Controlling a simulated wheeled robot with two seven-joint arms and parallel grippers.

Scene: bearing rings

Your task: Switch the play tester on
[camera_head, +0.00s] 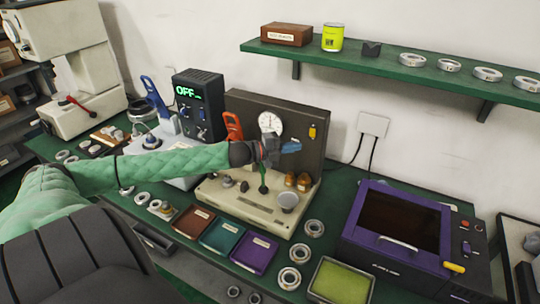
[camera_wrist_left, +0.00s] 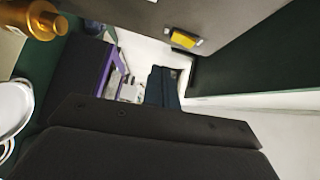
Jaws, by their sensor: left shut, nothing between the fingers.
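The play tester appears to be the beige-based bench unit (camera_head: 235,204) with a dark upright back panel and a round white dial gauge (camera_head: 270,123). A small yellow switch (camera_head: 312,131) sits on the panel's right part; it also shows in the left wrist view (camera_wrist_left: 184,40). Whether it is on or off is too small to tell. A black box (camera_head: 198,105) behind and left shows green "OFF_". My left gripper (camera_head: 290,147) is shut and empty, in front of the panel, below and left of the yellow switch and apart from it. It partly hides the panel. My right gripper is out of view.
Brown, teal and purple trays (camera_head: 252,252) lie in front of the unit. A purple-framed machine (camera_head: 398,225) stands to the right. Metal rings (camera_head: 300,253) lie on the green bench. A green shelf (camera_head: 400,70) hangs above. The space right of the panel is open.

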